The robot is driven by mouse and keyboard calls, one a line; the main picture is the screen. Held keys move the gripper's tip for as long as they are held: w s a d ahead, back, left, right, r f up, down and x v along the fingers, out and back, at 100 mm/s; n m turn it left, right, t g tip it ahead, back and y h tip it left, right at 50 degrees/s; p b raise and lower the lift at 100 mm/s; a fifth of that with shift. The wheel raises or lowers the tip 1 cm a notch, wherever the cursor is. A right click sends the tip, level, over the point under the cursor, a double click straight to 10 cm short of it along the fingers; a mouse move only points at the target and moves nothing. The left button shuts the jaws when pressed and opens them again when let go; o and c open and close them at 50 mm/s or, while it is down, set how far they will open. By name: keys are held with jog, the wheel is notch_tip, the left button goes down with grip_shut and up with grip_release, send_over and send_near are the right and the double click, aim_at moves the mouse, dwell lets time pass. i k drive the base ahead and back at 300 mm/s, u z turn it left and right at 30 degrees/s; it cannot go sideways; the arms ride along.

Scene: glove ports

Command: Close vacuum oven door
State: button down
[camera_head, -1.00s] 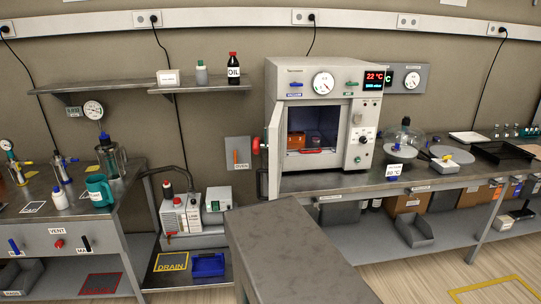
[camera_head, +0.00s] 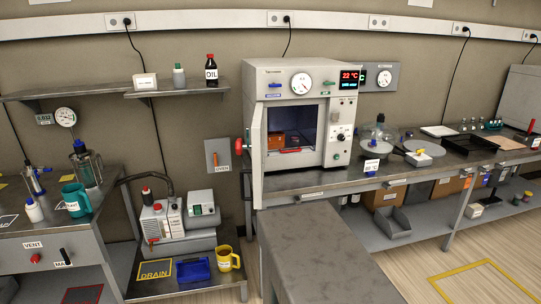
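The vacuum oven (camera_head: 262,78) is a light grey box on the back bench, with a dial and a red display reading 22 °C. Its door (camera_head: 256,160) stands open on the left side of the chamber, swung out toward me and seen nearly edge-on. A red knob (camera_head: 239,146) sticks out from the door's outer side. Inside the open chamber (camera_head: 308,115) an orange-brown box and a small red item sit on the floor. My gripper is not in view.
A grey flat-topped block (camera_head: 315,245) stands in the foreground before the oven. A lower shelf at left holds a pump (camera_head: 160,222), a blue tray (camera_head: 193,271) and a yellow mug (camera_head: 229,259). Glassware (camera_head: 378,137) stands right of the oven. Floor shows at right.

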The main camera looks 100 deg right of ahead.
aim_at(258, 123)
jog(key=u, duration=1.15)
jog(key=k, duration=0.1)
jog(key=z, duration=2.5)
jog(key=k, duration=0.25)
jog(key=z, duration=2.3)
jog(key=k, duration=0.65)
jog(key=u, duration=0.25)
jog(key=i, duration=0.4)
jog(key=u, duration=0.05)
